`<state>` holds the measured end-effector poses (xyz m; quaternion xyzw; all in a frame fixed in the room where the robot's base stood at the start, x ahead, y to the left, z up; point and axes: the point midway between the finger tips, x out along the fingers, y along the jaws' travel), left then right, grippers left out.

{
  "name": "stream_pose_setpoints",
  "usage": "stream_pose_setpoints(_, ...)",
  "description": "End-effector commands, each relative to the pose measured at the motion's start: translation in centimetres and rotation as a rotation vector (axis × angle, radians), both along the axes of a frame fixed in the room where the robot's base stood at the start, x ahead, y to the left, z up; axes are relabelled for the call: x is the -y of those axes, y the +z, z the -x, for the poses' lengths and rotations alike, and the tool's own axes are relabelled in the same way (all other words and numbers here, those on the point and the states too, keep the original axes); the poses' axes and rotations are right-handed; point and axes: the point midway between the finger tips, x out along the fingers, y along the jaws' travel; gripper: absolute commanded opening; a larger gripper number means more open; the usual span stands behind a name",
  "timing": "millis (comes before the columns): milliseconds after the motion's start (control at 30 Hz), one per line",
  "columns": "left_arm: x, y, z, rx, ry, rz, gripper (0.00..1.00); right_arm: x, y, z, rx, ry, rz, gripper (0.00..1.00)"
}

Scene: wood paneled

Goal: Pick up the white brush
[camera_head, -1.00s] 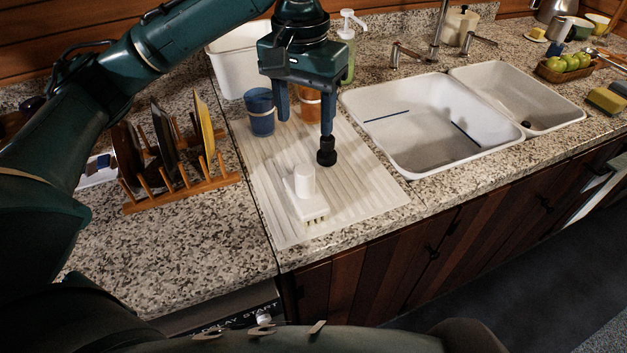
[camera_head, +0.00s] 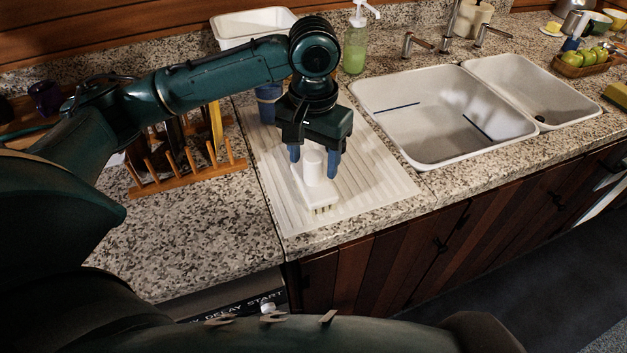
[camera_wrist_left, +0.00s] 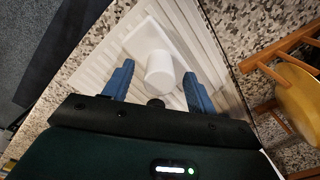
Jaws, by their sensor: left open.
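The white brush (camera_head: 322,202) lies on the ribbed white drying mat (camera_head: 375,195), its round handle knob up and its bristles toward the counter's front edge. My left gripper (camera_head: 314,160) is open, with its blue fingers on either side of the knob in the head view. In the left wrist view the brush (camera_wrist_left: 160,68) shows between the open fingers (camera_wrist_left: 158,85), its knob toward the gripper. Nothing is held. I cannot tell whether a finger touches the knob. My right gripper is not in view.
A wooden dish rack (camera_head: 190,175) with plates stands left of the mat. A blue cup (camera_head: 268,103) stands behind my gripper. The white double sink (camera_head: 440,115) is to the right. A green soap bottle (camera_head: 355,50) stands at the back.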

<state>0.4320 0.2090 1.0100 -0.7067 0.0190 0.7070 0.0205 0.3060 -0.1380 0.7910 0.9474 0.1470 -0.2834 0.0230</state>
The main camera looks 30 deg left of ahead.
Motion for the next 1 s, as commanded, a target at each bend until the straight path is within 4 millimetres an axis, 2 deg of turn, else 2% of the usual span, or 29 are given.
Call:
stream_pose_setpoints(100,-0.03,-0.62,-0.01,0.002,0.000,0.000,0.57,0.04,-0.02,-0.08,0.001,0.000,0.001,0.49)
stream_pose_setpoints(300,-0.02,-0.64,-0.02,0.002,0.000,0.000,0.57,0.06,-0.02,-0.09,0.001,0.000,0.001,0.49)
stream_pose_setpoints(1000,-0.01,-0.60,-0.02,0.002,0.000,0.000,0.00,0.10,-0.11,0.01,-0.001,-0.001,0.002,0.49)
